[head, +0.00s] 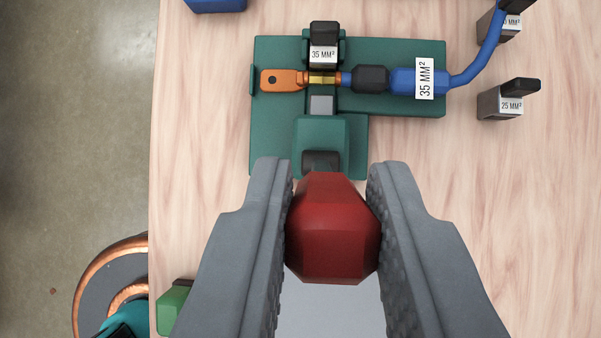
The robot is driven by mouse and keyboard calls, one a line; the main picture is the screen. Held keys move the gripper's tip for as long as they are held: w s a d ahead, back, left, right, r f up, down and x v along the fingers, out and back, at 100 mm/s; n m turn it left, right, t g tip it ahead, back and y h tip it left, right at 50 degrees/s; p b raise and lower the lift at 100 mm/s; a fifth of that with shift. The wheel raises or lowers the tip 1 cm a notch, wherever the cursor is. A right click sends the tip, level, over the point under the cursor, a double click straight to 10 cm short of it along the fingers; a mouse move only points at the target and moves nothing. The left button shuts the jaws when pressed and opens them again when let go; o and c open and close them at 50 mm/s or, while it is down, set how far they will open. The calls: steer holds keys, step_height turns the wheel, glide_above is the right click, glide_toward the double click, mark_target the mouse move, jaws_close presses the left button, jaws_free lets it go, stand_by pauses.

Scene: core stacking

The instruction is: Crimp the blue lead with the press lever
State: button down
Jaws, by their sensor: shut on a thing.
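A green press (408,104) stands on the wooden table, in the upper middle of the head view. The blue lead (464,80) comes in from the upper right, with a label reading 35 MM². Its copper lug (281,80) lies at the left of the press. A brass-coloured part (322,78) sits between a die marked 35 MM² (323,55) and a grey ram (321,104). My gripper (331,200) is shut on the red knob (333,230) of the press lever, in front of the press. The knob hides most of the lever.
Two die blocks stand at the right, one marked 25 MM² (509,102) and one at the upper right (497,24). A blue object (215,5) is at the top edge. A green object (171,306) and a copper coil (88,272) are at the lower left, by the table edge.

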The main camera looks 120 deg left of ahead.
steer(key=shift+s+d+f, duration=0.2)
steer(key=shift+s+d, duration=0.05)
steer(key=shift+s, duration=0.45)
steer(key=shift+s+d+f, duration=0.25)
steer(key=shift+s, duration=0.45)
steer(key=shift+s+d+f, duration=0.2)
steer(key=shift+s+d, duration=0.05)
steer(key=shift+s, duration=0.45)
steer(key=shift+s, duration=0.15)
steer(key=shift+s+d+f, duration=0.35)
steer(key=shift+s+f, duration=0.3)
steer(key=shift+s, duration=0.25)
steer(key=shift+s+d+f, duration=0.3)
steer(key=shift+s+f, duration=0.3)
steer(key=shift+s, duration=0.25)
steer(key=shift+f, duration=0.1)
